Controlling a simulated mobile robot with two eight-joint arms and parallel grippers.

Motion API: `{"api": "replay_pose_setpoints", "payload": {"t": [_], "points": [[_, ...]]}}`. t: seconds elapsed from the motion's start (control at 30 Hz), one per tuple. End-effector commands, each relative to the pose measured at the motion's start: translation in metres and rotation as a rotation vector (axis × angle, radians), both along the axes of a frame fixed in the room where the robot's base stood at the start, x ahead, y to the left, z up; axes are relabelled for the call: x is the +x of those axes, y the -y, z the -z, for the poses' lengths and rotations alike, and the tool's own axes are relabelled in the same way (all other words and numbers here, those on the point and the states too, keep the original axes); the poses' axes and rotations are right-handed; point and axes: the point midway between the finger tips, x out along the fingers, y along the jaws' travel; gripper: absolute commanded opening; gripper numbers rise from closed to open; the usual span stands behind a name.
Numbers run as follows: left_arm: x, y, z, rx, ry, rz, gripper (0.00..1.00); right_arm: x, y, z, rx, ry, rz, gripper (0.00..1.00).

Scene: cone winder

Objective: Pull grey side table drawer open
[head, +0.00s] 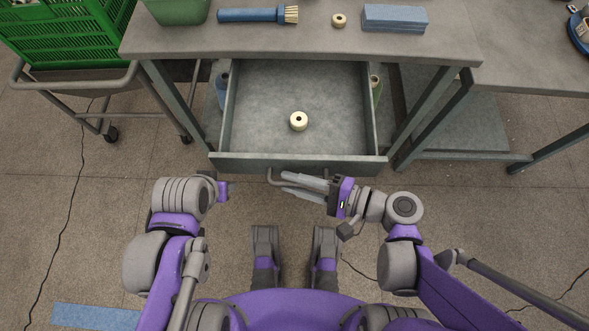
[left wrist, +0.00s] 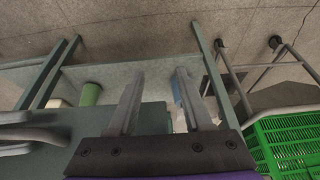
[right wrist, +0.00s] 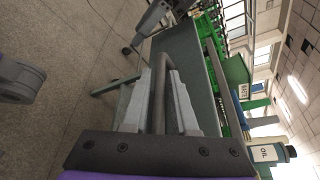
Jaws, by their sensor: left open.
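The grey side table (head: 300,40) has its drawer (head: 255,100) pulled out towards me, with the inside floor in plain view. A small cream ring-shaped piece (head: 298,121) lies in it. My right gripper (head: 284,183) is at the bar handle (head: 272,180) on the drawer front. In the right wrist view the bar (right wrist: 160,90) runs between its two fingers, which close on it. My left gripper (head: 222,191) is left of the handle, near the drawer front's lower left; its fingers are hard to see there. In the left wrist view its fingers (left wrist: 160,75) are apart with nothing between them.
On the table top are a green bin (head: 178,10), a blue-handled brush (head: 250,15), a small cream ring (head: 339,20) and a blue block (head: 395,18). A trolley with a green crate (head: 70,35) stands left. Another table (head: 530,75) stands right. Floor before the drawer is clear.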

Motion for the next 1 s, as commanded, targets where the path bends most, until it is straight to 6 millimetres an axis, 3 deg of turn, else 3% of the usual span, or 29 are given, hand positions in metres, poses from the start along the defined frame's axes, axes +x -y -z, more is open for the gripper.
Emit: {"api": "replay_pose_setpoints", "payload": {"t": [0.57, 1.0], "points": [[0.0, 0.0, -0.001, 0.0, 0.0, 0.0, 0.5, -0.001, 0.004, -0.001, 0.001, 0.0, 0.002, 0.27], [-0.001, 0.0, -0.013, 0.0, 0.004, 0.0, 0.5, -0.019, 0.06, -0.015, -0.001, 0.001, 0.009, 0.27]]}}
